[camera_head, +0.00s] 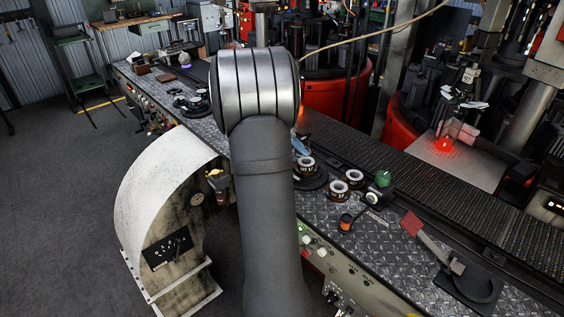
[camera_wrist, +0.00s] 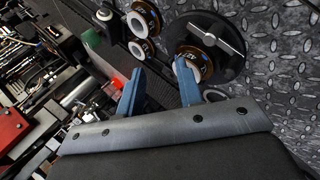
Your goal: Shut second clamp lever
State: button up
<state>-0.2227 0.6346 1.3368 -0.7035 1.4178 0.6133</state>
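My gripper (camera_wrist: 159,68) shows in the wrist view with two blue fingers apart and nothing visibly held between them. Its right fingertip overlaps the edge of a ring part on a black round plate (camera_wrist: 235,62); I cannot tell whether they touch. A grey metal bar (camera_wrist: 212,36) lies across this plate. In the head view, a blue finger (camera_head: 300,146) shows beside my arm, which hides most of the gripper. The black plate (camera_head: 312,183) is partly visible there. I cannot tell which part is the second clamp lever.
Two ring parts (camera_head: 338,189) (camera_head: 355,177) stand on the diamond-plate bench (camera_head: 388,229). A red-ended bar (camera_head: 430,242) on a black base stands at its right. A dark conveyor (camera_head: 420,175) runs behind. A white curved housing (camera_head: 150,185) stands in front at left.

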jog(key=s+a+f+n+t+h, duration=0.4)
jog(key=a+n, duration=0.5)
jog(key=n, duration=0.5)
jog(key=s+a+f+n+t+h, duration=0.2)
jog(key=a+f+n+t, duration=0.2)
jog(key=a+n+t, duration=0.65)
jog(key=w+d+n+g, duration=0.1)
jog(key=w+d, duration=0.2)
jog(key=d, duration=0.2)
jog(key=w+d+n+g, duration=0.1)
jog(key=w+d, duration=0.2)
jog(key=d, duration=0.2)
jog(key=w+d+n+g, duration=0.1)
jog(key=w+d, duration=0.3)
jog(key=d, duration=0.1)
jog(key=shift+d+r+g, duration=0.3)
jog(key=shift+g, duration=0.05)
grip_shut()
